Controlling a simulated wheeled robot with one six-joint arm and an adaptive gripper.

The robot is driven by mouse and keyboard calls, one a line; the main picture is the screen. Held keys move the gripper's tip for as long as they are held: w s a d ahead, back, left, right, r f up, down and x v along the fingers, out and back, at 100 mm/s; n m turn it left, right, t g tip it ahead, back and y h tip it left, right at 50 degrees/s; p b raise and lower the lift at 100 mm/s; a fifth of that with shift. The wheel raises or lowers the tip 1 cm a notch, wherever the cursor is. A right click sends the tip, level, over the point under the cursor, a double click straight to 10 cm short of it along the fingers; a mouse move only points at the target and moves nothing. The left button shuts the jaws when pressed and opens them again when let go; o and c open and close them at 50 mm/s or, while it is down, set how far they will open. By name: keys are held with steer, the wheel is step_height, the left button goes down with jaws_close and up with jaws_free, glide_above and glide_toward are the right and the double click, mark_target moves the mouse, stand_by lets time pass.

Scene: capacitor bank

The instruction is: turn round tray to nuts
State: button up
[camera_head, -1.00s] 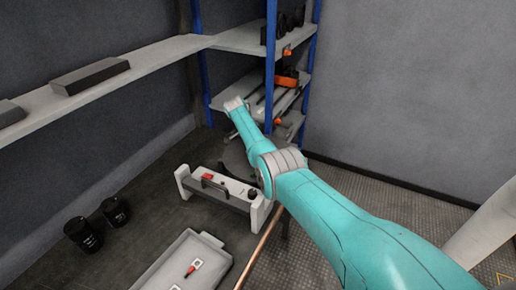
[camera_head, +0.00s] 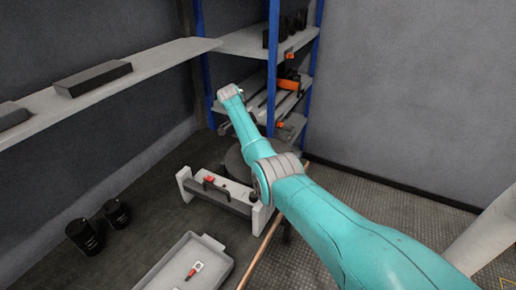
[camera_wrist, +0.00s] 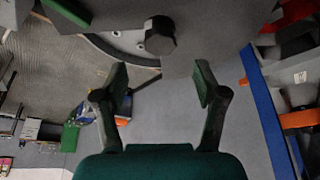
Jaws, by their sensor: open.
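The round tray (camera_head: 236,164) looks like a dark disc low by the shelf rack, partly hidden behind my arm. In the wrist view, a grey curved-edged part with a pale arc and a black faceted knob (camera_wrist: 160,36) lies beyond the fingertips; it may be the tray, but I cannot be sure. My gripper (camera_wrist: 160,80) is open and empty, its two dark green fingers spread below the knob and apart from it. In the head view the gripper is not clearly made out. I cannot pick out the nuts for certain.
A blue-posted shelf rack (camera_head: 272,70) stands close behind my arm. A white-ended carrier (camera_head: 215,192) and a pale tray (camera_head: 160,272) with a small red-marked item are in front. Black canisters (camera_head: 84,236) stand at left. A long wall shelf (camera_head: 150,70) runs left.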

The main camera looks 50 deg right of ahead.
steer(key=shift+v, duration=2.7)
